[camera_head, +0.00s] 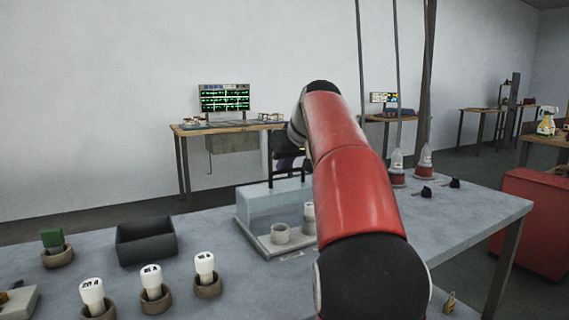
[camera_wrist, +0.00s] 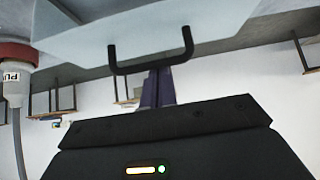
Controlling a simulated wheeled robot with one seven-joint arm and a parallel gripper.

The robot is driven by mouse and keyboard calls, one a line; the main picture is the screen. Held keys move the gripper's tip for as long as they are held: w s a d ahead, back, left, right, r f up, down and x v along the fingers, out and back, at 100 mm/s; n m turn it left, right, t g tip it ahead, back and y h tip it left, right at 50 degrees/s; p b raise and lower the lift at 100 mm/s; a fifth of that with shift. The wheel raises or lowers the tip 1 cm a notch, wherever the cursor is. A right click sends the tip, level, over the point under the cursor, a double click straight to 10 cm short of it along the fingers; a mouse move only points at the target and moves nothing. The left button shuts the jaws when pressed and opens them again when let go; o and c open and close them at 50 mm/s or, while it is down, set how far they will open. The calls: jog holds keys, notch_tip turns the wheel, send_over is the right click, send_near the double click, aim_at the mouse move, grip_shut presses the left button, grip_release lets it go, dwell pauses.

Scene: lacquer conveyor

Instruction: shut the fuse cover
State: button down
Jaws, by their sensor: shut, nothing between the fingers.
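The fuse cover (camera_head: 262,205) is a clear, bluish panel that appears raised at the back of a pale base (camera_head: 262,243) on the grey table. Its black handle (camera_head: 272,170) stands at its upper edge. In the wrist view the cover (camera_wrist: 205,32) crosses the top, with the U-shaped handle (camera_wrist: 150,68) below it. My gripper (camera_wrist: 158,75) has purple fingers, shut and empty, at the handle's bar; I cannot tell whether they touch it. In the head view my gripper (camera_head: 290,162) is mostly hidden behind my red arm, close to the handle.
A grey cup-like holder (camera_head: 280,235) and a white fuse (camera_head: 309,218) stand on the base. White labelled fuses (camera_head: 152,280) in brown holders, a dark tray (camera_head: 146,242) and a green piece (camera_head: 53,238) are at left. Small black parts (camera_head: 426,192) lie at right.

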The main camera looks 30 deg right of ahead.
jog(key=s+b, duration=0.2)
jog(key=s, duration=0.3)
jog(key=s+b, duration=0.1)
jog(key=s, duration=0.5)
jog(key=shift+d+b, duration=0.2)
jog(key=shift+b, duration=0.15)
jog(key=shift+w, duration=0.1)
jog(key=w+r+p, duration=0.2)
jog(key=w+p, duration=0.1)
jog(key=w, duration=0.1)
jog(key=v, duration=0.9)
jog(key=shift+s+f+p, duration=0.25)
jog(key=shift+s+p, duration=0.05)
jog(key=shift+s, duration=0.1)
jog(key=shift+s+a, duration=0.1)
